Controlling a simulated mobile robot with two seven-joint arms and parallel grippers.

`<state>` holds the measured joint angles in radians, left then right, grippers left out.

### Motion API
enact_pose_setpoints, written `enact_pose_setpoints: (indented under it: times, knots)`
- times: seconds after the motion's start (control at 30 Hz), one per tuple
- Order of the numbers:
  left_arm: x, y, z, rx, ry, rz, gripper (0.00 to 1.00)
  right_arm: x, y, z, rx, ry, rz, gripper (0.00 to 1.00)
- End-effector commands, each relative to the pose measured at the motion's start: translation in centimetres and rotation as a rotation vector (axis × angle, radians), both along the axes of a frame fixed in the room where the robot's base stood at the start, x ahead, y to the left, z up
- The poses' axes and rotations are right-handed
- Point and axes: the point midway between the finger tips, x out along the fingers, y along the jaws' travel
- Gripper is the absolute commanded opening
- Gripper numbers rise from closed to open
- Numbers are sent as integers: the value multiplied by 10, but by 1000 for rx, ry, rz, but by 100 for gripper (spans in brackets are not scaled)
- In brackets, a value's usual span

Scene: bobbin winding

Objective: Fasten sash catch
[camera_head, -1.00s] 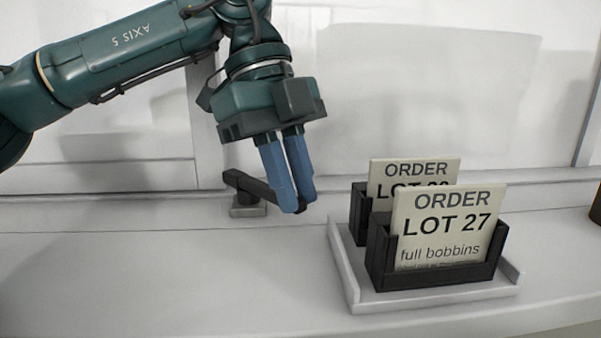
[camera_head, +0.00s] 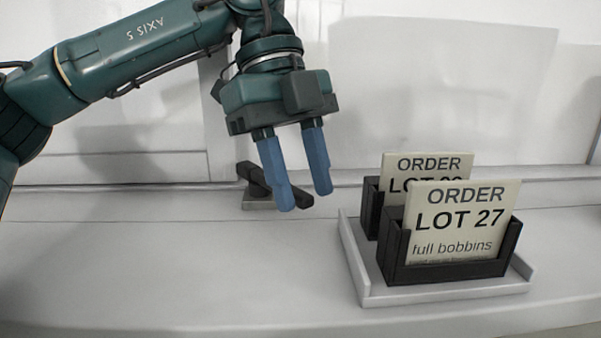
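The sash catch (camera_head: 251,178) is a dark lever on a small light grey base (camera_head: 258,205), at the foot of the white window frame in the head view. Its lever points right and toward me, and its free end shows between the fingers of my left gripper (camera_head: 305,200). The gripper hangs down from above with its two blue fingers spread apart. The near finger hides the middle of the lever. I see no finger pressed on the lever, though contact is hard to judge. My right gripper is not in view.
A light tray (camera_head: 350,275) stands right of the catch with two black holders carrying order cards; the front card (camera_head: 462,222) reads LOT 27. The white sill (camera_head: 170,270) is clear at front left. The window frame (camera_head: 110,165) rises behind.

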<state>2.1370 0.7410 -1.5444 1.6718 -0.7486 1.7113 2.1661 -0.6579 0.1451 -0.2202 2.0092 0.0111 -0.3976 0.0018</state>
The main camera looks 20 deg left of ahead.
Motion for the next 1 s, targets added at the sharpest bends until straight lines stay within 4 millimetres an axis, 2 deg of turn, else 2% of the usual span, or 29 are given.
enact_pose_setpoints:
  times: [0.23, 0.33, 0.7, 0.83, 1.0]
  knots:
    - [0, 0, 1, 0, 0, 0, 38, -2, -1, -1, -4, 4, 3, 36]
    - [0, -1, 9, -1, -2, 1, 38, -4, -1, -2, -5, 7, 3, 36]
    - [0, -1, 77, -2, -2, 0, 38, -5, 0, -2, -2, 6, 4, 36]
    - [0, 0, 93, 0, -1, 0, 38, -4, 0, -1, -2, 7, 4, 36]
    - [0, 0, 100, 0, 0, 0, 38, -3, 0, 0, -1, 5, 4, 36]
